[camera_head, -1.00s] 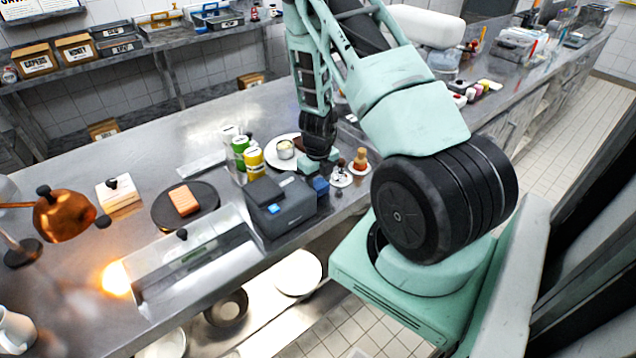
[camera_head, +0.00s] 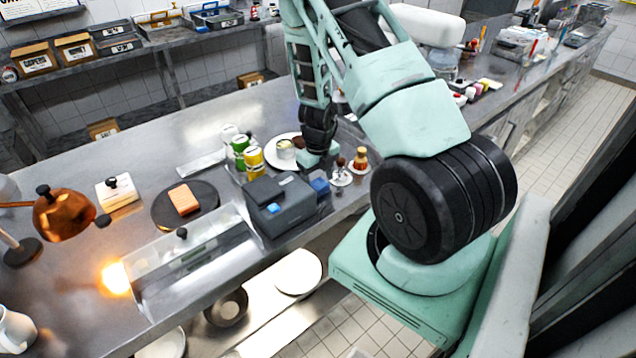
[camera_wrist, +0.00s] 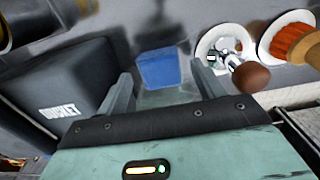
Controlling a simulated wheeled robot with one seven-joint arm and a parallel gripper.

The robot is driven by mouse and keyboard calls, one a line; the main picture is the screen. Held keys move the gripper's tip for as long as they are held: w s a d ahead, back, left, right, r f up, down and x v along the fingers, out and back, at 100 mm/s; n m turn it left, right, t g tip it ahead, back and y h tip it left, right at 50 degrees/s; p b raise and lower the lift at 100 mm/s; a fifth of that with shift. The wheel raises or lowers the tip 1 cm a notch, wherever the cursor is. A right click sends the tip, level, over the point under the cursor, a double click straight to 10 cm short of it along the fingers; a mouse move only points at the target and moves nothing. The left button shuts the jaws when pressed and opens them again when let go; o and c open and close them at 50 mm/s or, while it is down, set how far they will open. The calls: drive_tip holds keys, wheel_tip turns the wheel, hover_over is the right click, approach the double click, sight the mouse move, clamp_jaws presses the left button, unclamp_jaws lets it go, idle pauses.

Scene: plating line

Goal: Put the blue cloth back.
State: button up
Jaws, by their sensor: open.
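The blue cloth (camera_head: 320,186) is a small folded block on the steel counter, just right of the dark docket printer. It also shows in the wrist view (camera_wrist: 158,68), lying beyond and between my fingers. My gripper (camera_wrist: 161,76) is open, with one finger on each side of the cloth in the picture and a gap between them. In the head view my gripper (camera_head: 309,160) is above and behind the cloth, apart from it. Nothing is visibly held.
The docket printer (camera_head: 280,208) stands close on the left. A white-based tool with a brown knob (camera_wrist: 248,76) and an orange-brown brush (camera_wrist: 297,44) stand close on the right. Green and yellow cans (camera_head: 254,160) and a white plate (camera_head: 283,163) are behind.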

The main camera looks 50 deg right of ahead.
sight(317, 184)
wheel_tip(317, 184, up, 10)
drive_tip(key=w+a+r+n, duration=0.1)
drive_tip(key=a+n, duration=0.1)
drive_tip(key=a, duration=0.2)
drive_tip(key=a+r+n+y, duration=0.1)
drive_tip(key=a+n, duration=0.2)
drive_tip(key=a, duration=0.1)
drive_tip(key=w+a+r+n, duration=0.1)
drive_tip(key=a+n, duration=0.2)
drive_tip(key=a, duration=0.1)
drive_tip(key=shift+w+a+r+y, duration=0.3)
drive_tip(key=shift+w+r, duration=0.05)
drive_tip(key=shift+r, duration=0.05)
drive_tip(key=s+a+r+n, duration=0.3)
drive_tip(key=a+n, duration=0.4)
drive_tip(key=a, duration=0.1)
drive_tip(key=s+a+r+n, duration=0.3)
drive_tip(key=a+n, duration=0.4)
drive_tip(key=n, duration=0.1)
drive_tip(key=s+a+r+n, duration=0.3)
drive_tip(key=a+n, duration=0.4)
drive_tip(key=a, duration=0.1)
drive_tip(key=s+a+r+n, duration=0.2)
drive_tip(key=s+n, duration=0.3)
drive_tip(key=n, duration=0.3)
drive_tip(key=s+a+r+n+h, duration=0.1)
drive_tip(key=s+a+n, duration=0.2)
drive_tip(key=s+n, duration=0.3)
drive_tip(key=shift+r+n, duration=0.4)
drive_tip(key=shift+n, duration=0.8)
